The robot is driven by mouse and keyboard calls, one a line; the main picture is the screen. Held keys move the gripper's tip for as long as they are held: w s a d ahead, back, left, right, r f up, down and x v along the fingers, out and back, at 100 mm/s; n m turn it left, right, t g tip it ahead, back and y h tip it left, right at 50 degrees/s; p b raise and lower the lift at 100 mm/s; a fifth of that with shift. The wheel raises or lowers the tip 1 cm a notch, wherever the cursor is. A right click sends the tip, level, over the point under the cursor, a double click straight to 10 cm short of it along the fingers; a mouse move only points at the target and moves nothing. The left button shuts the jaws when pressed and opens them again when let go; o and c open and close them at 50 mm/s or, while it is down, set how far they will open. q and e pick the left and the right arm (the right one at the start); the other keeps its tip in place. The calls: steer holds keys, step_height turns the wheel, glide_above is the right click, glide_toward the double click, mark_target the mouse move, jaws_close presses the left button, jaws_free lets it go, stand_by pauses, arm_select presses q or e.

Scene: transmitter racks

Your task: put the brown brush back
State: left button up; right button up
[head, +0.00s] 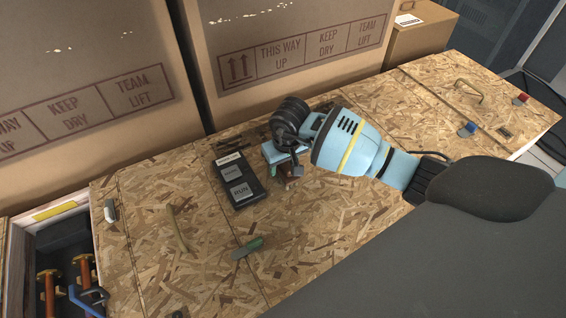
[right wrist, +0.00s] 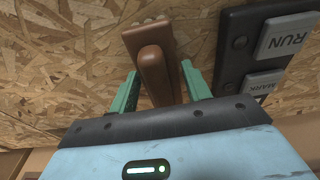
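The brown brush (right wrist: 153,70) is in the right wrist view, with its raised brown handle pointing toward the camera above a flat brown base on the chipboard. In the head view a small part of it (head: 291,174) shows under my right gripper (head: 282,160). My right gripper's two green fingers also show in the right wrist view (right wrist: 160,92). They stand on either side of the handle and look open, with a gap visible at the right. I cannot tell whether the left finger touches the handle. My left gripper is not in view.
A black panel with MARK and RUN buttons (head: 237,181) lies beside the gripper. Large cardboard boxes (head: 300,75) stand behind. An open compartment (head: 55,245) is lower left.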

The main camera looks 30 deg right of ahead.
mark_target(286, 165)
steer(key=shift+o, duration=1.1)
steer(key=shift+r, duration=0.15)
steer(key=shift+r, duration=0.35)
step_height(286, 165, up, 11)
steer(key=s+p, duration=0.1)
steer(key=shift+s+r, duration=0.15)
steer(key=shift+s, duration=0.25)
steer(key=shift+a, duration=0.1)
